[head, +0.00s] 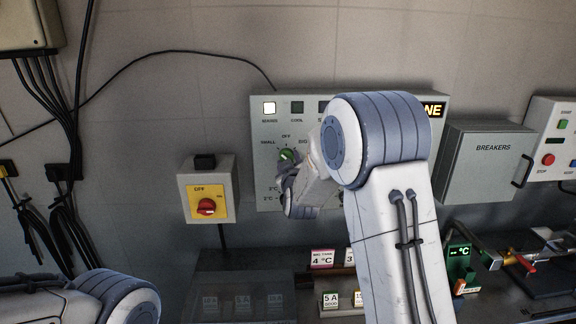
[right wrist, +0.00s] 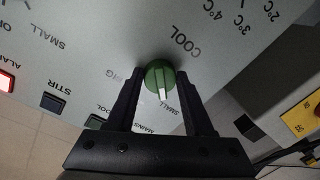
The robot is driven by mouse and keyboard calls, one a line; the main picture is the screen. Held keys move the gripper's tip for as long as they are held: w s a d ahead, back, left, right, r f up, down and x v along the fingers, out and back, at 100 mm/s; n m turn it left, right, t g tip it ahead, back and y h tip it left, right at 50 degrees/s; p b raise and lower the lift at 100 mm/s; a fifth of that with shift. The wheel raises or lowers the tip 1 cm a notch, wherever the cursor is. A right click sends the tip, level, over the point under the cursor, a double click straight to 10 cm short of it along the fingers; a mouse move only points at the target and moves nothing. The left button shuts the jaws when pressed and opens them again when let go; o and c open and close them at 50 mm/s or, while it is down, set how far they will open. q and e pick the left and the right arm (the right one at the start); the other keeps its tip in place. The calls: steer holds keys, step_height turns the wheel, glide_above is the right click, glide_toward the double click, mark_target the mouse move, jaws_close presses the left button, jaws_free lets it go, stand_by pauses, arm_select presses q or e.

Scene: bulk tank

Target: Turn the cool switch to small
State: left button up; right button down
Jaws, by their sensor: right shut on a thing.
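The cool switch (head: 287,155) is a green round knob on the grey control panel, with OFF printed above it, SMALL to its left and BIG to its right. My right gripper (head: 286,169) is at the knob, partly hidden by my own arm. In the right wrist view, the fingers of my right gripper (right wrist: 161,100) are shut on the knob (right wrist: 159,77), one on each side. The knob's white pointer shows between them, aimed toward the SMALL print; whether it is exactly on the mark I cannot tell. My left gripper is out of view.
The panel's MAINS lamp (head: 269,108) is lit; the COOL lamp (head: 297,108) is dark. A yellow-faced isolator box (head: 188,190) with a red knob hangs left of the panel. A grey breakers box (head: 485,175) hangs to the right. A cluttered bench lies below.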

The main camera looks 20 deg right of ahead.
steer(key=shift+n, duration=0.5)
steer(key=shift+c, duration=1.4)
jaws_free()
steer(key=shift+s, duration=0.1)
steer(key=b+v, duration=0.3)
steer(key=v, duration=0.7)
steer(key=shift+s+a, duration=0.1)
